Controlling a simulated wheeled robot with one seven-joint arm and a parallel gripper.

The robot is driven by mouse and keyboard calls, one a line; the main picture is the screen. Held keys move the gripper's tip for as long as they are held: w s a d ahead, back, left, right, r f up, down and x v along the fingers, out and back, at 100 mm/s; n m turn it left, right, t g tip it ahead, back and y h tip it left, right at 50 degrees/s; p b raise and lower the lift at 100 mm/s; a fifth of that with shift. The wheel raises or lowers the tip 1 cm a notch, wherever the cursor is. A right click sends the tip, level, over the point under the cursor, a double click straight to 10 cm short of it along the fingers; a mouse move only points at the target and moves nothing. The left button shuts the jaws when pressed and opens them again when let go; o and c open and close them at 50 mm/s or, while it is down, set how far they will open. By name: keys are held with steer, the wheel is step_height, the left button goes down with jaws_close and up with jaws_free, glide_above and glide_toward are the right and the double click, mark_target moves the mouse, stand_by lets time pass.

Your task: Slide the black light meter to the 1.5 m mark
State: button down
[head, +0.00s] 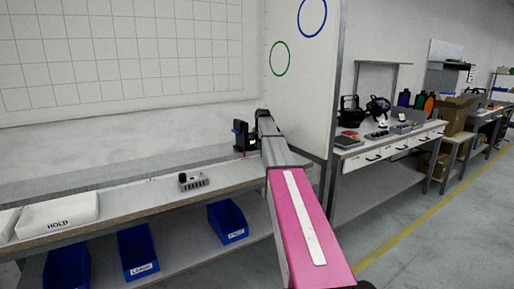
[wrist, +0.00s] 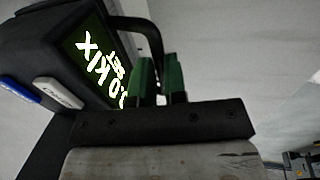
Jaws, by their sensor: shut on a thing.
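The black light meter (head: 239,134) stands at the back of the long bench, beside the white panel, in the head view. In the wrist view the black light meter (wrist: 40,50) fills the upper left, tilted in the picture, with a lit display of pale characters, a blue button and a white button. My gripper (wrist: 158,72) has green fingertips shut on the meter's black handle. In the head view my gripper (head: 254,142) is at the meter's right side, small and partly hidden by my arm. I cannot read any 1.5 m mark.
A small grey device (head: 193,180) sits on the bench left of the meter. A white tray marked HOLD (head: 57,213) is at the bench's left end. Blue bins (head: 227,221) stand below. The white panel (head: 300,75) rises close behind my arm. Bench top between device and meter looks clear.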

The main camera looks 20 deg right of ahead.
steer(key=c, duration=1.2)
jaws_free()
steer(key=shift+o, duration=0.2)
steer(key=shift+r, duration=0.1)
step_height(320, 180, up, 10)
steer(key=s, duration=0.2)
steer(key=shift+d+r, duration=0.25)
steer(key=shift+d, duration=0.05)
